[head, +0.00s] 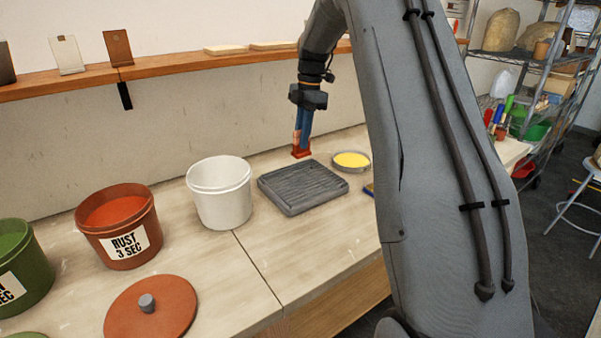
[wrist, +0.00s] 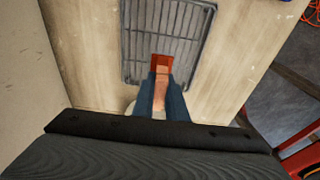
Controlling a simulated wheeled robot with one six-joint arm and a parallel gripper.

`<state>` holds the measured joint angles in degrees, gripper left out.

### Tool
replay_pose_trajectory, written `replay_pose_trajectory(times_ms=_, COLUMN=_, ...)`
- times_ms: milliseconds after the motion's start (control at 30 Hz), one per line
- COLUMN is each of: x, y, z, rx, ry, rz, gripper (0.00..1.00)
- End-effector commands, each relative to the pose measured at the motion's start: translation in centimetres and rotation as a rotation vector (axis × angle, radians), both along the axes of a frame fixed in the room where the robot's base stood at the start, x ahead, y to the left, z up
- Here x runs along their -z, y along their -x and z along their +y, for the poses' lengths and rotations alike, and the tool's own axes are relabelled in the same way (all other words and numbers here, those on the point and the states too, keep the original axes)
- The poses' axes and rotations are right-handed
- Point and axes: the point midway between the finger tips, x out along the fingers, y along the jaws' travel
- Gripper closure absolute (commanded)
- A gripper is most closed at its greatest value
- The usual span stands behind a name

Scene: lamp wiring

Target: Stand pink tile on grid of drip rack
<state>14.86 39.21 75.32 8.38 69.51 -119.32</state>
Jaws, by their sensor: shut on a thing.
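The pink tile (wrist: 159,88) is held in my gripper (head: 302,138). Its lower end is rust-red and shows below the fingers in the head view (head: 301,151); the paler pink part shows between the fingers in the wrist view. The blue fingers (wrist: 160,98) are shut on the tile, which points downward. The drip rack (head: 303,188) is a grey ribbed grid tray on the bench. In the head view the tile's end appears just above the rack's far edge. In the wrist view it overlaps the near end of the wire grid (wrist: 165,38). The gap beneath it is unclear.
A white bucket (head: 220,195) stands left of the rack. A yellow-filled dish (head: 351,161) is close on its right. The rust bucket (head: 118,228) and its lid (head: 152,309) are farther left. A wall shelf (head: 170,68) with tiles runs behind. My arm hides the bench's right part.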

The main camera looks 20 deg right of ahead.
Motion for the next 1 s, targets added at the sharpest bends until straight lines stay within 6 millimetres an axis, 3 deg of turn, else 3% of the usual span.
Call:
replay_pose_trajectory(times_ms=200, x=3.5, y=0.2, z=-0.2, rx=0.003, ry=0.000, rz=0.004, gripper=1.00)
replay_pose_trajectory(times_ms=633, x=7.9, y=0.2, z=-0.2, rx=0.003, ry=-0.001, rz=0.004, gripper=1.00)
replay_pose_trajectory(times_ms=1000, x=8.6, y=0.1, z=-0.2, rx=0.003, ry=0.000, rz=0.000, gripper=1.00)
